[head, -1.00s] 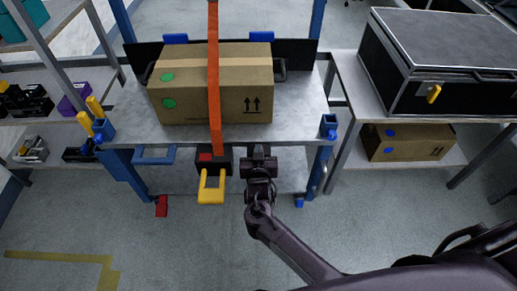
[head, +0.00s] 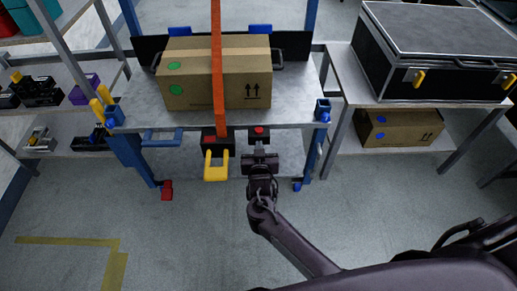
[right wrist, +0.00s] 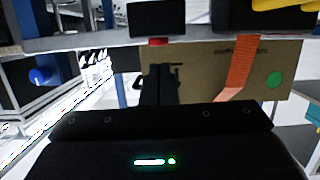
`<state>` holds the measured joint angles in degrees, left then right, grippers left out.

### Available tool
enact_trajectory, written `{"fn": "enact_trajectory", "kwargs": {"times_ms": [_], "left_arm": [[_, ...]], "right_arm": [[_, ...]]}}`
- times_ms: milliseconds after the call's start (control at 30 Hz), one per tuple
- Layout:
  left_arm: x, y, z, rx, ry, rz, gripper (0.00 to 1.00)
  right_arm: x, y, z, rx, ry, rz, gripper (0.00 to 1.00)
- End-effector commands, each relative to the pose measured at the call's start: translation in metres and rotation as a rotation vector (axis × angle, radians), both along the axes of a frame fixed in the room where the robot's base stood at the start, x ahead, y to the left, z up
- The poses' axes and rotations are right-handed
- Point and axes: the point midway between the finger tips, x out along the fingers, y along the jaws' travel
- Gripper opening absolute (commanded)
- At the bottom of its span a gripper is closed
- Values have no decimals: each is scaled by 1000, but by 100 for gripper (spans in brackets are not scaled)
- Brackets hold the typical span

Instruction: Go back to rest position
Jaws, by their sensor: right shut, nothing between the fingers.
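My right gripper (head: 260,158) is shut and empty, just in front of the cart's near edge. In the right wrist view its dark closed fingers (right wrist: 160,84) point at the cart, which appears upside down. A small black box with a red button (head: 259,130) sits on the cart edge just beyond the gripper. The red button also shows in the right wrist view (right wrist: 158,42), apart from the fingers. A cardboard box (head: 190,92) lies on the cart top (head: 300,105) under an orange strap (head: 218,75). My left gripper is not in view.
A yellow handle (head: 216,172) hangs at the strap's lower end, left of my gripper. A bench at right carries a black case (head: 430,75), with another cardboard box (head: 400,128) below. Shelves with small items stand at left. The floor (head: 180,235) in front is clear.

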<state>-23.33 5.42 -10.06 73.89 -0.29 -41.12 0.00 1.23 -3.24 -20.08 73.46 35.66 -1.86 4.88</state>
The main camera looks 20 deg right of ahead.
Motion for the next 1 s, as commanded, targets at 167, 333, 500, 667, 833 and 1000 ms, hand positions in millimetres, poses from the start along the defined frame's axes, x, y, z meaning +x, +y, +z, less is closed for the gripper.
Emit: {"fn": "enact_trajectory", "kwargs": {"times_ms": [167,333,500,667,833,1000], "left_arm": [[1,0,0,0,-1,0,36],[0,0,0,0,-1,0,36],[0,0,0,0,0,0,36],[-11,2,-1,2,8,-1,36],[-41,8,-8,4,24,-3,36],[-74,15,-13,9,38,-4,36]], "right_arm": [[1,0,1,0,-3,0,0],[1,0,1,0,-4,0,0],[0,0,0,-1,0,1,0],[-22,-2,-36,-21,106,39,0],[-96,-10,-125,-52,373,137,0],[-202,-23,-202,-52,655,233,0]]}}
